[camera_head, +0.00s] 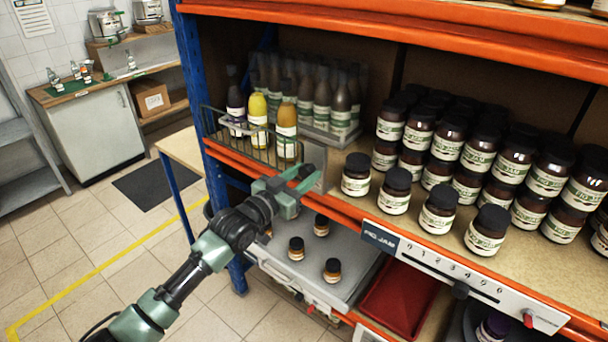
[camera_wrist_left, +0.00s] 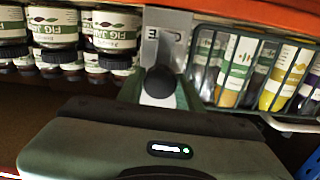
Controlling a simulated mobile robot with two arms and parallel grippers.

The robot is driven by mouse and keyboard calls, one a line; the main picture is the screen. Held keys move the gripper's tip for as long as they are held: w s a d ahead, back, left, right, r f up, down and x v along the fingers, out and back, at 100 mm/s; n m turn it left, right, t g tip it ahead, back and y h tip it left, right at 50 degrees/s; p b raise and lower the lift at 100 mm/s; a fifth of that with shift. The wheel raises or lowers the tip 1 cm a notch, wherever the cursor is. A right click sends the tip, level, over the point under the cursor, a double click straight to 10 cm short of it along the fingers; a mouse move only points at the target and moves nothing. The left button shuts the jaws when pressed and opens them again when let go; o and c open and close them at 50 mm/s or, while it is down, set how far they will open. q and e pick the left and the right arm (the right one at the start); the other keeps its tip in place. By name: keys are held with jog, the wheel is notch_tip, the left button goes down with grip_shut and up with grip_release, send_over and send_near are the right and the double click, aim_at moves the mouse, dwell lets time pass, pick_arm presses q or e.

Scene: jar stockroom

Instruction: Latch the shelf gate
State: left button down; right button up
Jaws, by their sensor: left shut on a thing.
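The shelf gate is a dark wire rail (camera_head: 235,130) along the front of the bottle bay at the shelf's left end. It stands upright in front of the bottles. A grey plate (camera_head: 312,158) is at its right end; in the wrist view the grey plate (camera_wrist_left: 166,35) bears upside-down lettering. A round black knob (camera_wrist_left: 160,82) sits on the plate. My left gripper (camera_head: 300,182) is at the plate and is shut on the knob, with a green finger on either side in the wrist view. The latch's catch cannot be made out. My right gripper is out of view.
Sauce bottles (camera_head: 287,130) stand behind the rail. Fig jam jars (camera_head: 356,175) crowd the shelf to the right, close to the gripper. Below are small jars on a grey surface (camera_head: 345,250) and a red tray (camera_head: 400,297).

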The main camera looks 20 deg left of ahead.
pick_arm(q)
jog(key=m, duration=0.4)
jog(key=shift+m, duration=0.3)
jog(key=m, duration=0.8)
jog(key=shift+m, duration=2.3)
jog(key=c, duration=0.9)
grip_release()
jog(key=shift+s, duration=0.1)
